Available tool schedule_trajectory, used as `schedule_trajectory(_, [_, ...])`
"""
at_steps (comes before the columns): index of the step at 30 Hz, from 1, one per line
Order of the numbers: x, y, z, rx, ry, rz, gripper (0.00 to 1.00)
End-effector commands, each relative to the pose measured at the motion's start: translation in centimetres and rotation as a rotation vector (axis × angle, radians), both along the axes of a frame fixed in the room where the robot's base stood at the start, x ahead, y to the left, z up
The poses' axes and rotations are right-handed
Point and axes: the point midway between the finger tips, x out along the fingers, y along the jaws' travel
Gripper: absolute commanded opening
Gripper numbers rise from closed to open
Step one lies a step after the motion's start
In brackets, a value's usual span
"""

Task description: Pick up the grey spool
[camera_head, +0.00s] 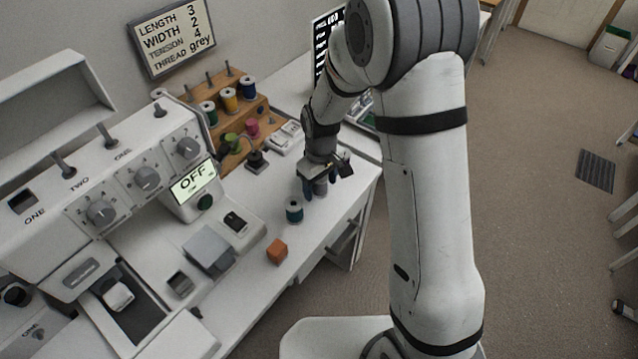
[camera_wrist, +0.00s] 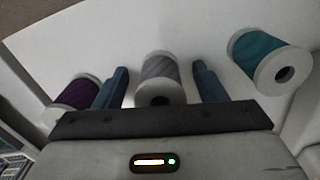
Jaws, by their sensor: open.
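The grey spool (camera_wrist: 159,72) stands on the white table, between the two blue fingers of my gripper (camera_wrist: 160,88) in the wrist view. The gripper is open, with a small gap showing between the spool and each finger. In the head view my gripper (camera_head: 319,186) points down at the table near its right edge. There the grey spool is mostly hidden by the fingers. A teal spool (camera_wrist: 262,58) stands to the right in the wrist view and also shows in the head view (camera_head: 294,211).
An orange cube (camera_head: 277,252) lies near the table's front edge. A white sewing machine (camera_head: 125,190) fills the left side. A wooden rack (camera_head: 225,110) with several coloured spools stands at the back. A sign (camera_head: 171,36) on the wall reads "THREAD grey".

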Motion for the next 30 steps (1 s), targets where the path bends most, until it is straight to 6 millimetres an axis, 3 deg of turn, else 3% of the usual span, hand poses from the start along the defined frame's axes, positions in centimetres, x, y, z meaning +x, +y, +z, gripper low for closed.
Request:
schedule_trajectory(9, [0.01,-0.06,-0.59,0.0,-0.001,-0.001,0.64])
schedule_trajectory(26, [0.02,-0.1,-0.56,0.0,-0.001,-0.002,0.18])
schedule_trajectory(30, [0.03,-0.11,-0.55,0.0,-0.001,-0.002,0.17])
